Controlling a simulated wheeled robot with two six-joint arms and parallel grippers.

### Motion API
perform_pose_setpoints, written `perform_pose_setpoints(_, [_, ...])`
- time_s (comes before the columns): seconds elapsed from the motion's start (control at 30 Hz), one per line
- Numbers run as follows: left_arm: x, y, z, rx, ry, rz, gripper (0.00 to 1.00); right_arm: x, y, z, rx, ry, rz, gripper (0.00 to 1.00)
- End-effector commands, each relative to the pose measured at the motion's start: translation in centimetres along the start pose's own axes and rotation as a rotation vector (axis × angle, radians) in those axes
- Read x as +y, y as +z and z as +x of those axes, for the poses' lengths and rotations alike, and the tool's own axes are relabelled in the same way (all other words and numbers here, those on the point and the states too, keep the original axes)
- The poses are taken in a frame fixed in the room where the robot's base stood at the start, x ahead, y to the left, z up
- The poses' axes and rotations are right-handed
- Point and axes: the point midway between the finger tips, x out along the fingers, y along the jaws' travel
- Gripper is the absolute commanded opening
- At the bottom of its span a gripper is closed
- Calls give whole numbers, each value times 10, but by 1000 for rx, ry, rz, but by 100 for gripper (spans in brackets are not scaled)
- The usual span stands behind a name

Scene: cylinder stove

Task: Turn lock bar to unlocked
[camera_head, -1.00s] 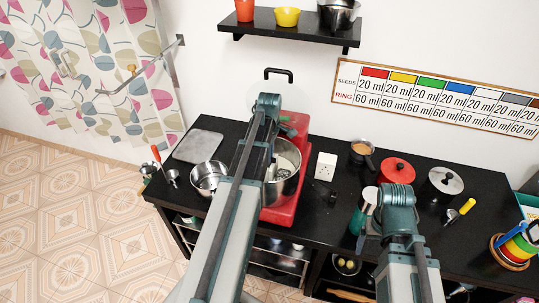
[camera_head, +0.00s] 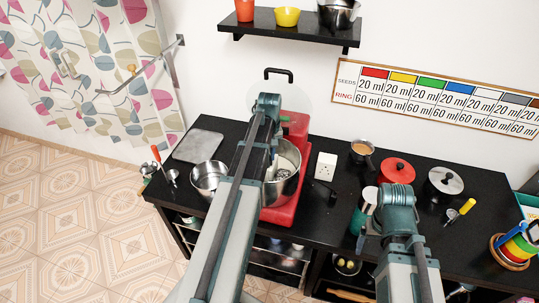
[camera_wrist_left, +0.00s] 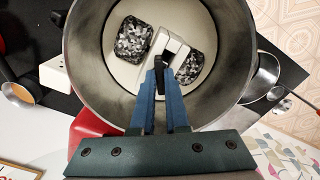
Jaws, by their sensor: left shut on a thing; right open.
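A red machine (camera_head: 303,127) on the black counter holds a large steel pot (camera_head: 292,184). The left arm reaches over the pot and hides part of it. In the left wrist view, my left gripper (camera_wrist_left: 163,66) points into the pot (camera_wrist_left: 80,60). Its blue fingers are shut on a pale bar-like piece (camera_wrist_left: 172,48) with a black part. I cannot tell for certain whether this piece is the lock bar. Two speckled grey blocks (camera_wrist_left: 133,37) lie beside it on the pale bottom. My right gripper (camera_head: 360,240) is open over the counter, its fingertips partly hidden by the arm.
A small steel pot (camera_head: 208,177) and a grey board (camera_head: 198,146) lie left of the machine. A shelf (camera_head: 290,27) hangs above.

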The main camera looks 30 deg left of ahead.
Motion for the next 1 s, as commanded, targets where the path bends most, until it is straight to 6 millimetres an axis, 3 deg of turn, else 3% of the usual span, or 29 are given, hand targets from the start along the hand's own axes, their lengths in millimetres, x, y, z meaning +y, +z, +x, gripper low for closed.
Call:
perform_pose_setpoints(0.5, [0,0,0,0,0,412,0,0,0,0,0,0,0,89])
perform_pose_setpoints(1.0, [0,0,0,0,0,560,0,0,0,0,0,0,0,89])
